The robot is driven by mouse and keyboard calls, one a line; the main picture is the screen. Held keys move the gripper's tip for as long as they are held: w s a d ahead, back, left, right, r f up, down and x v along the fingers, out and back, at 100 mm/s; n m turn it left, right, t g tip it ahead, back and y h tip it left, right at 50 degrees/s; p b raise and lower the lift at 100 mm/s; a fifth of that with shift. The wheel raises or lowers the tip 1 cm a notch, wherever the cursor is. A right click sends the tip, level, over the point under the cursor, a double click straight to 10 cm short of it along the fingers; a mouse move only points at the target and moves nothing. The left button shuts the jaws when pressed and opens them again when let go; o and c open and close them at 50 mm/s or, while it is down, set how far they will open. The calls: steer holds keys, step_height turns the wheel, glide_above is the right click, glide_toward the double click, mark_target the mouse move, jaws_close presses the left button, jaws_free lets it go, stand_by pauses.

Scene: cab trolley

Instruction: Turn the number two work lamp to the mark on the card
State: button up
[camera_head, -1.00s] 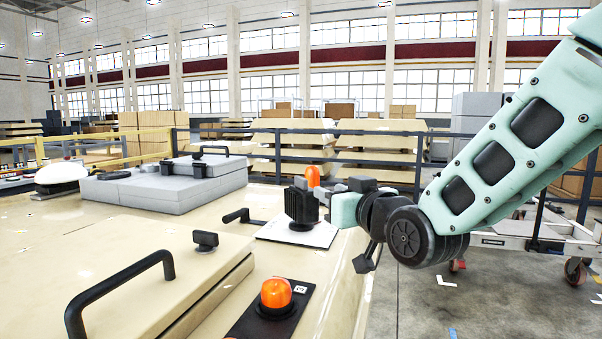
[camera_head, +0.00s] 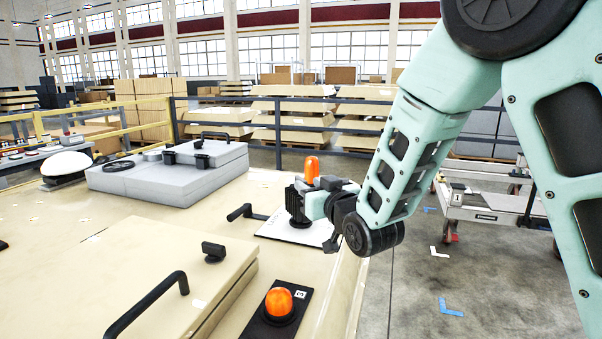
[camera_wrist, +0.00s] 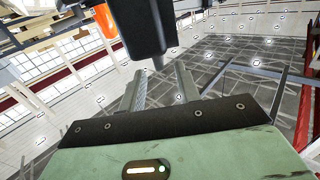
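A black, finned work lamp (camera_head: 296,207) stands upright on a white card (camera_head: 290,230) on the cream cab roof. I cannot read its number, and the card's mark does not show clearly. My gripper (camera_head: 318,186) is at the lamp's upper right side, and partly hides it. In the wrist view a dark block (camera_wrist: 143,28), apparently the lamp, is just past my two grey fingers (camera_wrist: 159,82). The fingers are apart with a clear gap. I cannot tell whether either one touches the lamp.
An orange beacon (camera_head: 311,168) stands behind the lamp. Another orange beacon (camera_head: 279,302) sits on a black plate in front. A black handle (camera_head: 247,212) is left of the card. A hatch with a black handle (camera_head: 150,300) fills the front left. A trolley (camera_head: 480,212) stands on the floor at right.

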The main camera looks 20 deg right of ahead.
mark_target(306, 182)
steer(key=shift+w+a+p, duration=0.2)
steer(key=shift+w+a, duration=0.05)
steer(key=shift+w, duration=1.1)
steer(key=shift+w+a+p, duration=0.15)
steer(key=shift+w+a, duration=0.05)
steer(key=shift+w, duration=1.15)
jaws_close()
